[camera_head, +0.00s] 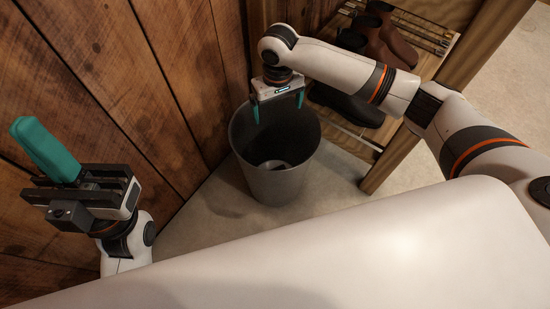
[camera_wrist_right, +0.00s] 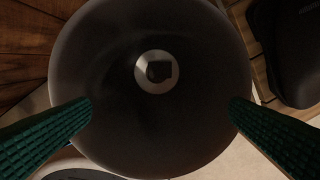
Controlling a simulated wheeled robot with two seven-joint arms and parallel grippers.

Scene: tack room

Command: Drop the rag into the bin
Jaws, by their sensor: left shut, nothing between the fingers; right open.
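The bin (camera_head: 276,184) is a dark grey round tub standing on the floor by the wooden wall. My right gripper (camera_head: 278,107) is over its mouth, pointing down, with its teal fingers wide apart and nothing between them. The right wrist view looks straight down into the bin (camera_wrist_right: 205,125). A small dark angular patch (camera_wrist_right: 159,71) shows on a pale round spot at its bottom; I cannot tell whether it is the rag. No rag is clearly seen elsewhere. My left gripper (camera_head: 38,140) is shut and empty at the far left, its teal fingers pointing up and left, away from the bin.
A wooden shoe rack (camera_head: 400,125) with brown shoes (camera_head: 385,40) and a dark shoe (camera_head: 345,104) stands right of the bin. The plank wall (camera_head: 185,75) is close on the left. Bare floor (camera_head: 215,215) lies in front of the bin.

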